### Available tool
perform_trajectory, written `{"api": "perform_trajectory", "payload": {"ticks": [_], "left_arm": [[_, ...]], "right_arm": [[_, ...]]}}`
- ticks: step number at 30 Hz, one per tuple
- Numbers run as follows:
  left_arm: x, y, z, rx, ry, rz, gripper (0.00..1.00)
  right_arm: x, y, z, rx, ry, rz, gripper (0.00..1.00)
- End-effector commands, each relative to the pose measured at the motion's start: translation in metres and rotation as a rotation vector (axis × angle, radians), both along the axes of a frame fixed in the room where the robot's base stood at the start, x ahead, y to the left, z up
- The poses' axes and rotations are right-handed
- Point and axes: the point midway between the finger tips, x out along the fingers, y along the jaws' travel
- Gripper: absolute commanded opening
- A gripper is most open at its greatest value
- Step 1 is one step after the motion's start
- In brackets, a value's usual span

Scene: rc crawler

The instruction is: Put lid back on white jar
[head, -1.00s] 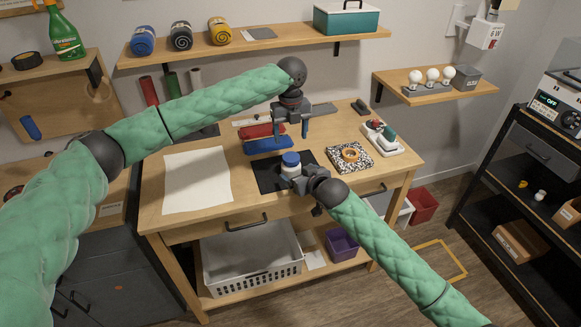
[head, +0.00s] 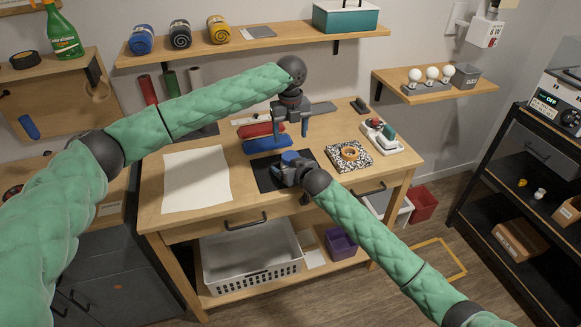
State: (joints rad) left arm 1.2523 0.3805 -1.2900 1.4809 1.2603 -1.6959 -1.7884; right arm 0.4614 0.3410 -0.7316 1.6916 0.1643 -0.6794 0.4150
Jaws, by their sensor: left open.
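The white jar is mostly hidden behind my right gripper (head: 285,170) on the dark mat (head: 265,180). Its blue lid (head: 290,157) shows just above that gripper and appears to sit at the jar's top; I cannot tell how it is seated. My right gripper is at the jar from the front right, and its fingers are too hidden to tell whether they are shut on it. My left gripper (head: 292,128) is open and empty, pointing down above and behind the jar, over the workbench (head: 235,160).
A red and a blue case (head: 268,146) lie behind the mat. A tape roll (head: 350,152) sits on a patterned notebook (head: 364,161) to the right. White paper (head: 196,180) lies to the left. The bench's front left corner is clear.

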Motion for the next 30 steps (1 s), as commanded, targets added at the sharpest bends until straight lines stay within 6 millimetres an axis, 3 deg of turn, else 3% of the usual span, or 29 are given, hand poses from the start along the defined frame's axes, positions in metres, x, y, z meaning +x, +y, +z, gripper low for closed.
{"api": "perform_trajectory", "payload": {"ticks": [8, 21, 26, 30], "left_arm": [[0.0000, -0.0001, 0.0000, 0.000, 0.000, 0.000, 0.69], [0.0000, -0.0001, 0.0000, 0.000, 0.000, 0.007, 0.69], [-0.0001, -0.0003, -0.0002, 0.000, 0.000, 0.089, 0.69], [-0.0002, -0.0005, -0.0003, 0.000, 0.000, 0.256, 0.69]], "right_arm": [[0.0006, 0.0005, -0.0002, 0.000, 0.000, 0.000, 0.85], [0.0006, 0.0003, -0.0003, 0.000, 0.000, 0.000, 0.00], [0.0006, 0.0002, -0.0003, 0.000, 0.000, 0.000, 0.00], [0.0006, 0.0001, -0.0004, 0.000, 0.000, 0.000, 0.00]]}}
